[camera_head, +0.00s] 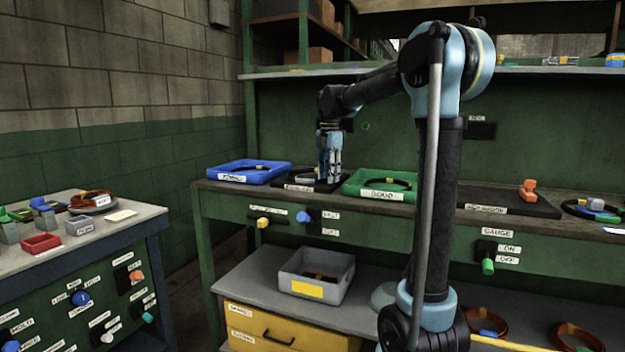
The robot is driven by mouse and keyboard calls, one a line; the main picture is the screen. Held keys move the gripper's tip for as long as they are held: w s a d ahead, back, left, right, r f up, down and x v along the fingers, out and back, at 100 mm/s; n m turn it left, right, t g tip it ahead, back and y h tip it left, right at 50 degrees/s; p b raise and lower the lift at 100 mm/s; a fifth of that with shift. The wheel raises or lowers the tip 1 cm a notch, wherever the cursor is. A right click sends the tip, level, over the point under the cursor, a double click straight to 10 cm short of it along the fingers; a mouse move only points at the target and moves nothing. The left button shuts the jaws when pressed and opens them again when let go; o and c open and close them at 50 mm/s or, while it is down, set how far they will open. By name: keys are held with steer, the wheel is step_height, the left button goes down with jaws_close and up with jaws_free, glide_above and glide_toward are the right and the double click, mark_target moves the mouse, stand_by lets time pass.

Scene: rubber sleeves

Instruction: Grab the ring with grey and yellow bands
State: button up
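I cannot tell for certain which ring has grey and yellow bands. On the green workbench, a dark ring with a yellowish band (250,171) lies in the blue tray (277,173). Another dark ring (386,182) lies in the green tray (352,188). My gripper (329,181) points down over the black mat (297,187) between these trays. A small yellow patch shows on the mat beside it, and my gripper hides much of the mat. Its fingers are too small to tell whether they are open or hold anything.
Brown rings (482,321) with small coloured bands lie on the lower shelf at right, partly behind my arm. A grey bin (345,281) stands on that shelf. A black mat (495,199) bears an orange object (528,190). A side table (130,222) stands left.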

steer(key=shift+c, duration=0.4)
jaws_close()
steer(key=shift+r, duration=0.1)
